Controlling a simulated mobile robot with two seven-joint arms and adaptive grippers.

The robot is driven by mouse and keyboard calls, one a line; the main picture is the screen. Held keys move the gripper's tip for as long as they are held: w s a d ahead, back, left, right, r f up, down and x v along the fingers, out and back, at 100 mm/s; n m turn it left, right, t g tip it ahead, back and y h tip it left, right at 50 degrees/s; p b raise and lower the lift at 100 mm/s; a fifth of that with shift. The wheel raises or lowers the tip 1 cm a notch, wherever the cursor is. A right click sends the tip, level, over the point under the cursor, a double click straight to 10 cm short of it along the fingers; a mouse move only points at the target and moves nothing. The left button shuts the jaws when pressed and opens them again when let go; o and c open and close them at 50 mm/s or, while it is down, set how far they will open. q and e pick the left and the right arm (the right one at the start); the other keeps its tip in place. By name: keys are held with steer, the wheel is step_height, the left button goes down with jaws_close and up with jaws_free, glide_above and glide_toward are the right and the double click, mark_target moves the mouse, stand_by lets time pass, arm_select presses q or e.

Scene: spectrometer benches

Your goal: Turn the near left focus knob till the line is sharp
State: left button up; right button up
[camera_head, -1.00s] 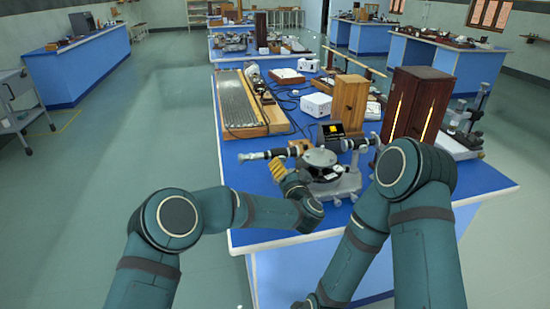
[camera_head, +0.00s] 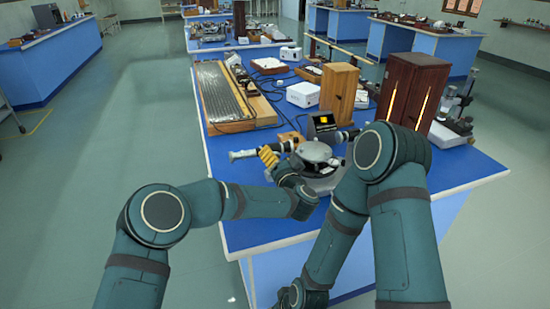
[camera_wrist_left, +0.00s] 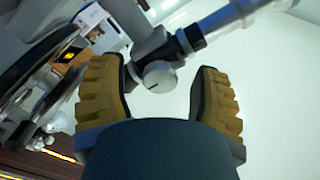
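The spectrometer (camera_head: 318,153) stands on the near part of the blue bench, with a dark round table and a horizontal tube (camera_head: 243,154) reaching left. In the left wrist view a grey round focus knob (camera_wrist_left: 159,76) with a dark mark sits under the tube (camera_wrist_left: 222,22). My left gripper (camera_head: 268,157) is at this tube. Its yellow-padded fingers (camera_wrist_left: 160,84) are open, one on each side of the knob, with gaps visible. A small dark screen (camera_head: 323,124) shows a yellow patch; its line is too small to judge.
Behind the spectrometer stand a wooden box (camera_head: 339,90), a dark cabinet (camera_head: 408,90) with a lit slit, and a white box (camera_head: 303,95). A long wooden-framed board (camera_head: 232,125) lies at the left. The bench's front left corner is clear.

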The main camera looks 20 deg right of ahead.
arm_select(q)
jaws_close()
